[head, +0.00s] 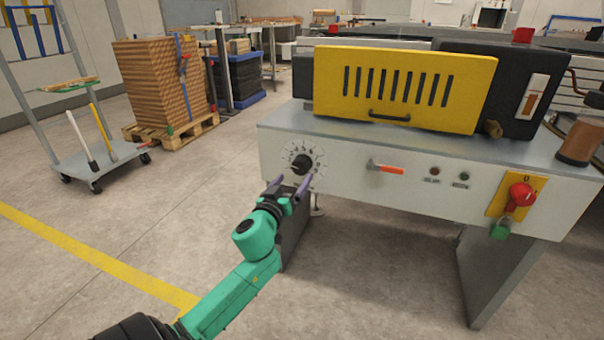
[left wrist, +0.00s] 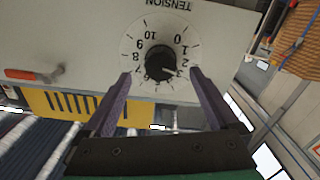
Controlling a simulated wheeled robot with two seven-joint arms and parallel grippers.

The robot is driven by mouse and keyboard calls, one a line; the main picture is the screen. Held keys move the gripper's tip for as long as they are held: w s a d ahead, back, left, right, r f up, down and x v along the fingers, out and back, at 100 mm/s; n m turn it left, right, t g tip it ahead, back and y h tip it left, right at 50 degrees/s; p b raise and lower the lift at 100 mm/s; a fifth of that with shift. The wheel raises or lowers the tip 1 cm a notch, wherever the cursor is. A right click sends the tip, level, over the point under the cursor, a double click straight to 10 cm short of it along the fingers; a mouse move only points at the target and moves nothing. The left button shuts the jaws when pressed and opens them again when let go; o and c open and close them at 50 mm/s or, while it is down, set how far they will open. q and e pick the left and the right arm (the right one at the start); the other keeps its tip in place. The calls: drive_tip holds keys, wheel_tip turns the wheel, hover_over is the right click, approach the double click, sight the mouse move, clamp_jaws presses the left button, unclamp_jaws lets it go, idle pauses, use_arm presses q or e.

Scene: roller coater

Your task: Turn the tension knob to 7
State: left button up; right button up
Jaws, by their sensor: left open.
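The tension knob (head: 302,164) is a round black knob on a pale numbered dial at the left of the machine's front panel. The knob (left wrist: 160,61) shows upside down in the left wrist view, under the word TENSION. A pale mark on it seems to point near 3. My left gripper (head: 290,181) is open, just in front of and slightly below the knob in the head view. In the left wrist view its two purple fingers (left wrist: 160,75) stand apart on either side of the knob's lower part, with no contact visible. My right gripper is not in view.
An orange-handled lever (head: 386,169), two small buttons (head: 448,174) and a red switch (head: 522,194) with a green padlock (head: 500,229) lie to the right on the panel. A yellow guard (head: 405,88) stands above.

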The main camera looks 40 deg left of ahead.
sight(300, 170)
use_arm(q)
drive_tip(key=b+x, duration=0.1)
drive_tip(key=x, duration=0.4)
drive_tip(key=shift+w+a, duration=0.1)
drive_tip(key=shift+w, duration=0.1)
drive_tip(key=shift+w+a, duration=0.15)
drive_tip(key=shift+w, duration=0.2)
drive_tip(key=shift+c, duration=0.3)
drive_tip(key=c, duration=1.3)
